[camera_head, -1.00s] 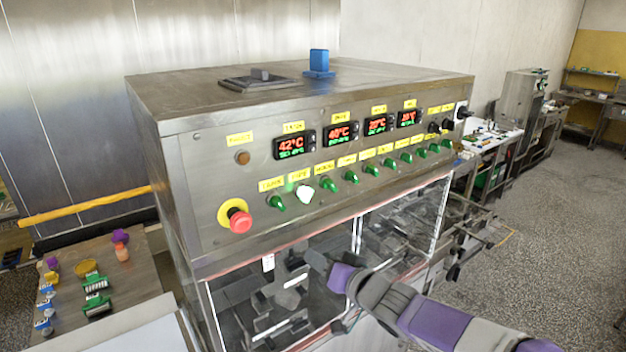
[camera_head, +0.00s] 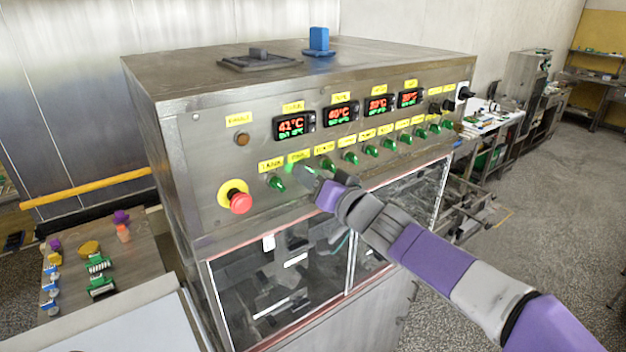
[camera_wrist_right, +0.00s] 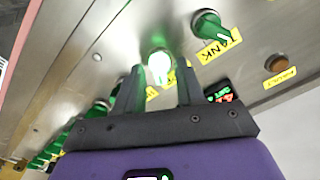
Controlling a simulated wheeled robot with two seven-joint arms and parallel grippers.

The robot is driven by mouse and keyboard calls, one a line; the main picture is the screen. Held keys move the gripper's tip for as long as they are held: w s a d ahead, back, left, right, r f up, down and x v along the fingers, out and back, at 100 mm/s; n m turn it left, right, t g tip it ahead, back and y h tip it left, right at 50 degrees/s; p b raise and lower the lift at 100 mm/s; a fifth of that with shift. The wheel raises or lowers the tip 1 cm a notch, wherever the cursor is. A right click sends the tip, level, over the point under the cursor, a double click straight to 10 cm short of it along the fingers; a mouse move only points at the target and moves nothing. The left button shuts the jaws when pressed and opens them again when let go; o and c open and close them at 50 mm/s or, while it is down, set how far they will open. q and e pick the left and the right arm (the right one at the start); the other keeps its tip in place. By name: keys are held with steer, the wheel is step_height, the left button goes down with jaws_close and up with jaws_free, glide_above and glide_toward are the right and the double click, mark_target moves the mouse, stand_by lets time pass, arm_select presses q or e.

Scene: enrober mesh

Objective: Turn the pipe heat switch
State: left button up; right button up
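A row of green switches under yellow labels runs across the front panel of the steel machine. The second from the left is a lit switch (camera_head: 290,168), glowing green; it also glows in the right wrist view (camera_wrist_right: 158,64). Its label is too small or covered to read, so I cannot confirm it is the pipe heat switch. The unlit switch (camera_head: 276,183) beside it is labelled TANK, and it shows in the right wrist view (camera_wrist_right: 208,23). My right gripper (camera_wrist_right: 159,76) is open, its fingertips on either side of the lit switch. My left gripper is not in view.
A red emergency button (camera_head: 240,202) sits left of the switches. Temperature displays (camera_head: 294,126) are above them, and glass doors (camera_head: 300,280) below. A side table (camera_head: 140,262) with small items stands at the left.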

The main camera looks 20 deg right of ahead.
steer(key=shift+c, duration=0.3)
jaws_close()
steer(key=n, duration=1.1)
steer(key=shift+s+a+n+b, duration=0.1)
steer(key=shift+a+n+b, duration=0.2)
steer(key=shift+b, duration=0.1)
steer(key=shift+n, duration=0.3)
